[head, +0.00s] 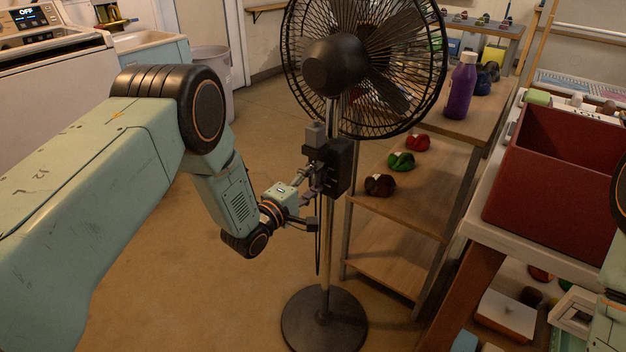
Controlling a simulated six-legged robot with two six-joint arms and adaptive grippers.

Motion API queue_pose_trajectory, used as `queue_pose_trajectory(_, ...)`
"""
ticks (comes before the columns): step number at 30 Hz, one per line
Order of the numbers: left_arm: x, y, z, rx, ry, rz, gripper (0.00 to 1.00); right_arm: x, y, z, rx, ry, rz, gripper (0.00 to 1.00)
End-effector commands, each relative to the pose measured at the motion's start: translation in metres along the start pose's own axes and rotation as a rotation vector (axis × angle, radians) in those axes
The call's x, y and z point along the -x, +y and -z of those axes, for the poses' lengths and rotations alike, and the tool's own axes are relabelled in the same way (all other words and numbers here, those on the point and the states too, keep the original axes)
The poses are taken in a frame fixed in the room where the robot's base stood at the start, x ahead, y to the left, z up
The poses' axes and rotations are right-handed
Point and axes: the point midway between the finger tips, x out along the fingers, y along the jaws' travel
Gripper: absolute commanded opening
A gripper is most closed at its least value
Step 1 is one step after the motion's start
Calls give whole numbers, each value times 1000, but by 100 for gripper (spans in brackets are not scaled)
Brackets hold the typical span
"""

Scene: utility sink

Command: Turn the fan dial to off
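A black pedestal fan (333,68) stands on the floor in the middle of the head view, on a round dark base (324,322). A dark control box (341,166) sits on its pole below the fan head, with a grey block (315,134) at its upper left. My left gripper (307,184) is at the left side of this box, very close to it or touching. Its fingertips are small and dark against the box, so their gap is unclear. I cannot make out the dial or its setting. My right gripper is out of view.
A dark red bin (558,178) is farther right. A washing machine (50,75) is at the back left. Floor left of the fan is clear.

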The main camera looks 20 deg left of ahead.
Motion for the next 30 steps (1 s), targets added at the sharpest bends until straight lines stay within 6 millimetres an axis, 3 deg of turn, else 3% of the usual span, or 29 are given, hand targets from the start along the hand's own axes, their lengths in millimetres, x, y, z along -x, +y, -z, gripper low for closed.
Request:
queue_pose_trajectory(8, 0, 0, 0, -1, -1, 0, 56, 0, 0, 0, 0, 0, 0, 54)
queue_pose_trajectory(13, 10, -1, 0, -1, 1, 3, 56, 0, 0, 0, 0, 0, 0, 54)
queue_pose_trajectory(30, 109, 0, 1, 1, 2, 1, 56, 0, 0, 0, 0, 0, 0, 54)
